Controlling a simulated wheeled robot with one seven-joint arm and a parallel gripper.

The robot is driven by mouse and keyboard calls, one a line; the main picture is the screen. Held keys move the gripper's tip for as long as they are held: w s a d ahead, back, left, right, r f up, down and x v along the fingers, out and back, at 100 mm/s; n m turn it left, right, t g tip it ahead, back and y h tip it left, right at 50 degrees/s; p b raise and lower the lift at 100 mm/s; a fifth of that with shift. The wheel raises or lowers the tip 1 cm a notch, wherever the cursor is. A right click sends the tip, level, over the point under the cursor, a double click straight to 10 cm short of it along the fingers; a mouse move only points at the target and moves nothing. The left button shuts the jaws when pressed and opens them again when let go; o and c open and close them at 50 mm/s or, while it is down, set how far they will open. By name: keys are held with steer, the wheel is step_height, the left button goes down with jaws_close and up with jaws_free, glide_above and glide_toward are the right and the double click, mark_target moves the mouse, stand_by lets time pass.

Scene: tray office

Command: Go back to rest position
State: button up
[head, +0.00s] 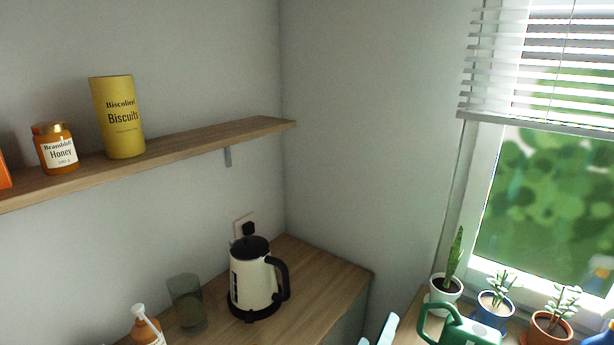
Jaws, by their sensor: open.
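A pale mint shape (386,331) in two pieces shows at the bottom edge, right of centre.
A wall shelf (206,139) holds a honey jar (57,150) and a biscuit tin (119,117). A counter (318,283) below bears a kettle (252,282), a glass (187,305) and a pump bottle (145,330). Potted plants and a green watering can (462,331) stand by the window.

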steer(key=s+a+f+n+t+y, duration=0.1)
steer(key=s+a+f+y, duration=0.25)
steer(key=s+f, duration=0.5)
steer(key=s+a+f+n+y, duration=0.1)
steer(key=s+a+f+y, duration=0.2)
steer(key=s+f+y, duration=0.5)
steer(key=s+a+m+h, duration=0.1)
steer(key=s+a+m, duration=0.3)
steer(key=s, duration=0.6)
steer(key=s+a+m+h, duration=0.1)
steer(key=s+a+m, duration=0.3)
steer(key=s, duration=0.7)
steer(key=shift+r+m+g, duration=0.15)
steer(key=shift+m+g, duration=0.25)
steer(key=shift+s+a, duration=0.1)
